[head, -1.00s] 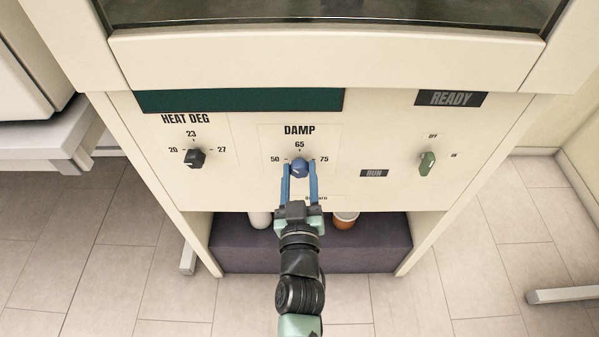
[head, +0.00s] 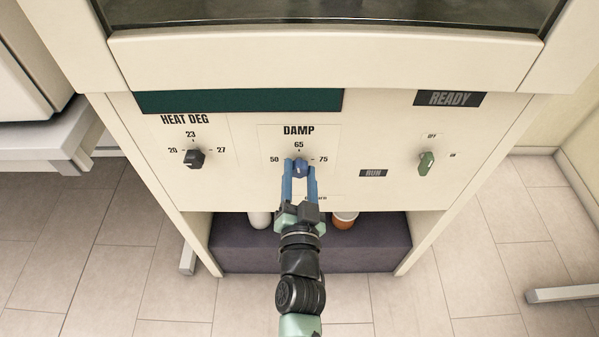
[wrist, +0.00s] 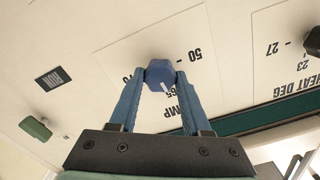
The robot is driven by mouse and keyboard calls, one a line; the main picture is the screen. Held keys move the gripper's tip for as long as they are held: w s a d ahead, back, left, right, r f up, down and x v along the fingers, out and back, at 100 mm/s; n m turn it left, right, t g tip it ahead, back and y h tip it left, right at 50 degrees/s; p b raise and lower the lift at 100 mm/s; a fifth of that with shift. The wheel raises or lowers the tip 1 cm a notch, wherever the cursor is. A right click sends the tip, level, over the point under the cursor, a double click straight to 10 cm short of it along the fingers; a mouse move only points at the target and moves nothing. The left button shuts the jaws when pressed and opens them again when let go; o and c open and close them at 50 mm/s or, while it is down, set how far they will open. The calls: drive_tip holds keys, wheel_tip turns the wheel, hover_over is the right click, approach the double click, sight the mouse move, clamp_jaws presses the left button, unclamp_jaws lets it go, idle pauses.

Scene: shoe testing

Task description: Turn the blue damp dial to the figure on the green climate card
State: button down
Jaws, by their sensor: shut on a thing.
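The blue damp dial (head: 301,166) sits under the DAMP label, among the figures 50, 65 and 75. My gripper (head: 300,170) reaches up to it from below, with its two blue fingers shut on the dial's sides. The wrist view, roughly upside down, also shows the dial (wrist: 160,72) between my fingertips (wrist: 161,77). A white mark on the dial points about toward the 65, which is partly hidden by a finger. The 75 is also partly hidden there. I see no green climate card with a figure in either view.
The black HEAT DEG dial (head: 194,158) is on the left of the panel and a green switch (head: 426,163) on the right. A RUN button (head: 373,173) lies between. Below, a white item (head: 260,220) and an orange-brown cup (head: 344,220) stand on a dark shelf (head: 240,252).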

drive_tip(key=shift+m, duration=0.6)
drive_tip(key=shift+c, duration=1.8)
unclamp_jaws()
drive_tip(key=shift+s, duration=0.1)
drive_tip(key=s+b, duration=0.1)
drive_tip(key=s, duration=1.2)
drive_tip(key=shift+w, duration=0.1)
